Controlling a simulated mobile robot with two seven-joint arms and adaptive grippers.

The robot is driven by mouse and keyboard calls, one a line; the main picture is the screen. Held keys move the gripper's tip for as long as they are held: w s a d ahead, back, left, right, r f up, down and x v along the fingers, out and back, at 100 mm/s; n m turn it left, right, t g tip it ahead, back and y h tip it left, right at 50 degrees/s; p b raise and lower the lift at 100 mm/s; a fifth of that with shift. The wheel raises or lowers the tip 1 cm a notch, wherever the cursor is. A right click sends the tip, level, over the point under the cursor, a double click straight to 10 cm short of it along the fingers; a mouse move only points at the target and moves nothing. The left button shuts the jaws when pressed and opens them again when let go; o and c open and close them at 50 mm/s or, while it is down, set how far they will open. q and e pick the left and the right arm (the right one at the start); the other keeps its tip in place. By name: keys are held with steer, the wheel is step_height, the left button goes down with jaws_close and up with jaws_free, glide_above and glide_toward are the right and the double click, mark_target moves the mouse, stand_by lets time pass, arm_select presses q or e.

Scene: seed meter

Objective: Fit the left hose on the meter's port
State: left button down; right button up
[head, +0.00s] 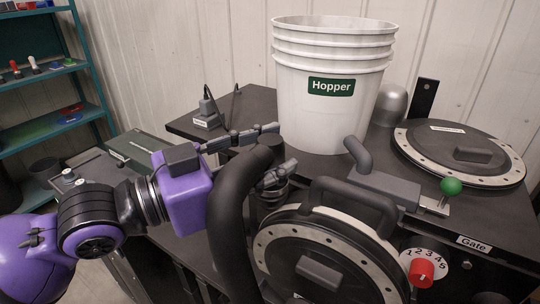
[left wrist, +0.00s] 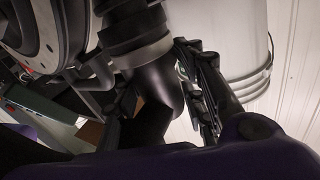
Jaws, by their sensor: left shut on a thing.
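The left hose (head: 228,225) is a thick black tube that rises from the bottom edge and bends right at its top. My left gripper (head: 270,152) reaches in from the left and is shut on the hose near that bend, with finger parts showing above and below it. In the left wrist view the gripped hose (left wrist: 155,98) is between the fingers, with a grey collar (left wrist: 142,52) beside it. The meter (head: 325,262) has a round black face with a pale bolted rim. Its port is largely hidden behind the hose, so I cannot tell whether they touch. My right gripper is out of view.
A white bucket labelled Hopper (head: 333,90) stands behind on the dark table (head: 190,125). A second round lid (head: 460,150), a green-knobbed gate lever (head: 450,187) and a red dial (head: 421,272) are at the right. A teal shelf (head: 85,75) stands at the left.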

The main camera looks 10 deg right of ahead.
arm_select(q)
steer(key=shift+f, duration=0.15)
steer(key=c, duration=1)
jaws_free()
steer(key=shift+a, duration=0.1)
steer(key=shift+v, duration=5.9)
